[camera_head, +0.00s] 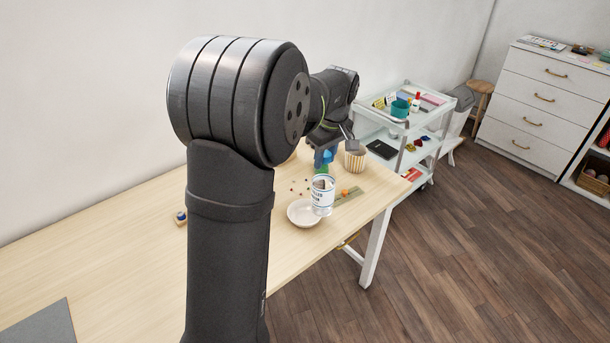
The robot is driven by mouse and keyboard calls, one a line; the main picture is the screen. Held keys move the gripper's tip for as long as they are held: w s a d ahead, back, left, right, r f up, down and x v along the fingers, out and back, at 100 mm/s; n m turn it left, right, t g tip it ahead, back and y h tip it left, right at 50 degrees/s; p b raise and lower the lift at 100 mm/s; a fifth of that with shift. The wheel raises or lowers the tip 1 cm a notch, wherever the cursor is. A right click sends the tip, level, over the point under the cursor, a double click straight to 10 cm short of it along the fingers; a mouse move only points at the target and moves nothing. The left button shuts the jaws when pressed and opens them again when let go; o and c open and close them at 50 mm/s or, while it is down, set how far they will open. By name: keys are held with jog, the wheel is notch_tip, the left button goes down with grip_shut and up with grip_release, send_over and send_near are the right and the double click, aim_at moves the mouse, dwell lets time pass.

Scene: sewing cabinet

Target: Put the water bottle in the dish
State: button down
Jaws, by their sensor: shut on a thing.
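The water bottle (322,199) is a white cylinder with dark lettering on its label. It looks upright, and in the picture it overlaps the right rim of the dish (299,219), a shallow cream bowl on the table. I cannot tell whether the bottle is over the dish or beside it. My gripper (326,158) is above the bottle, pointing down, with blue parts at its end. It is shut on the bottle's top as far as I can see. The fingertips are small and the contact is unclear. The dish looks empty where it shows.
A striped cup (355,161) stands behind on the right. A green item (321,170) is behind the bottle. A white cart (407,148) stands beyond the table (130,245), whose left side is mostly clear.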

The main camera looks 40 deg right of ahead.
jog(key=w+a+f, duration=0.1)
jog(key=w+f, duration=0.5)
jog(key=f, duration=0.2)
jog(key=shift+w, duration=0.35)
jog(key=c, duration=1.1)
grip_release()
jog(key=shift+f, duration=0.1)
jog(key=shift+o, duration=0.2)
notch_tip(320, 180, up, 12)
jog(key=s, duration=0.2)
